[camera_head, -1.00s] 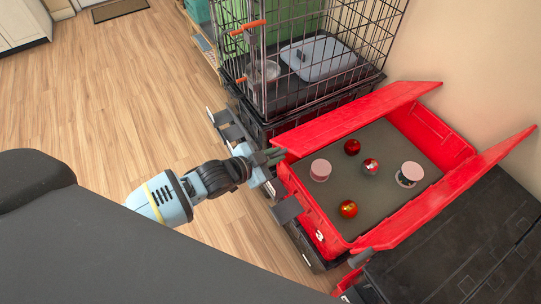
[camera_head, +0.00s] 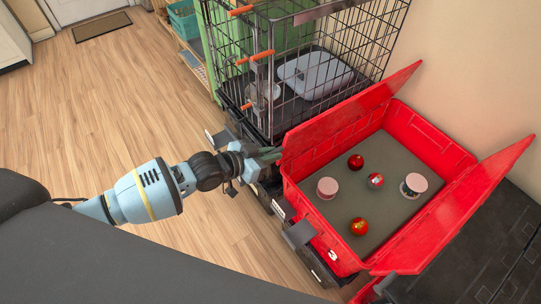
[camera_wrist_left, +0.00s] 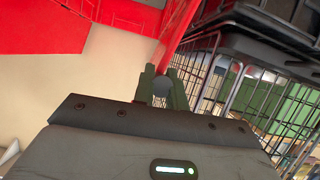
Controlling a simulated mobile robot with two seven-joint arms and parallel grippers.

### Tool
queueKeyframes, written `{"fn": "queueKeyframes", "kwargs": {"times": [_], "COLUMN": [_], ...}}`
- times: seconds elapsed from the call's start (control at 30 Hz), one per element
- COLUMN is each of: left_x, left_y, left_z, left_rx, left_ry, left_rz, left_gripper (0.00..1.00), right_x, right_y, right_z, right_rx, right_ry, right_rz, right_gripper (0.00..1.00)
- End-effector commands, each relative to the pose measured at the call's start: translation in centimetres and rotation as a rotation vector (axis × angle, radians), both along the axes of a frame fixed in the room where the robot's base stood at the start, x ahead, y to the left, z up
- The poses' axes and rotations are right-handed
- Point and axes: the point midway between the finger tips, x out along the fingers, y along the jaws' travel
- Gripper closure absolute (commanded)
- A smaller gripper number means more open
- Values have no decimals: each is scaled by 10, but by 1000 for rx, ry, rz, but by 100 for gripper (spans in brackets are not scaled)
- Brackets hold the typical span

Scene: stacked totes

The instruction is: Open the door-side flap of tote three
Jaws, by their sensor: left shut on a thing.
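The open red tote (camera_head: 320,218), marked 3, stands to the right of centre in the head view. Its door-side flap (camera_head: 350,115), on the cage side, stands raised, roughly upright. The opposite flap (camera_head: 455,222) is also raised. My left gripper (camera_head: 268,155) is at the near end of the door-side flap, shut on its edge. In the left wrist view the gripper's two fingers (camera_wrist_left: 161,88) close at the end of a red strip of the flap (camera_wrist_left: 178,38). The exact grip is partly hidden. My right gripper is not in view.
Tins (camera_head: 327,188) and red balls (camera_head: 359,227) lie on the tote's grey floor. A wire cage (camera_head: 330,50) with orange latches stands close beside the door-side flap. A black lid (camera_head: 490,245) lies to the right. Wooden floor (camera_head: 110,110) is free to the left.

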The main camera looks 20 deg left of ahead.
Motion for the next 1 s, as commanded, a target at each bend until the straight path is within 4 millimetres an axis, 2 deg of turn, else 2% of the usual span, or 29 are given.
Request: {"fn": "queueKeyframes", "kwargs": {"times": [0.67, 0.7, 0.83, 1.0], "left_x": [1, 1, 1, 1], "left_y": [3, 3, 3, 2], "left_z": [0, 0, 0, 0], "left_rx": [6, 6, 4, 3], "left_ry": [1, 1, 1, 0], "left_rz": [1, 1, 1, 0], "left_gripper": [100, 84, 67, 65], "right_x": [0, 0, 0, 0], "right_y": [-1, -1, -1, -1], "right_z": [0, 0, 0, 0], "right_rx": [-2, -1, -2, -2], "right_ry": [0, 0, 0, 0], "right_rz": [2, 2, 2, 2], "right_gripper": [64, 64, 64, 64]}}
